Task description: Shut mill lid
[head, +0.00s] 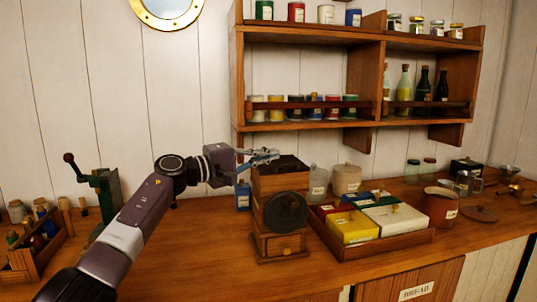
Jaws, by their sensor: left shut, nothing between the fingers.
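The wooden mill (266,187) stands upright on the counter in the middle of the head view. It has a black round wheel (285,212) on its front and a small drawer (281,245) at its foot. Its top is dark, and I cannot tell how far its lid stands open. My left gripper (268,156) reaches in from the left, shut and empty, at the mill's top rear edge. I cannot tell whether its fingertips touch the mill. My right gripper is not in view.
A wooden tray (385,245) of yellow, white and red boxes stands close right of the mill. Glass jars (319,184) stand behind it. A green hand-cranked device (108,192) and a bottle crate (37,262) are at left. A shelf (310,120) overhangs the back.

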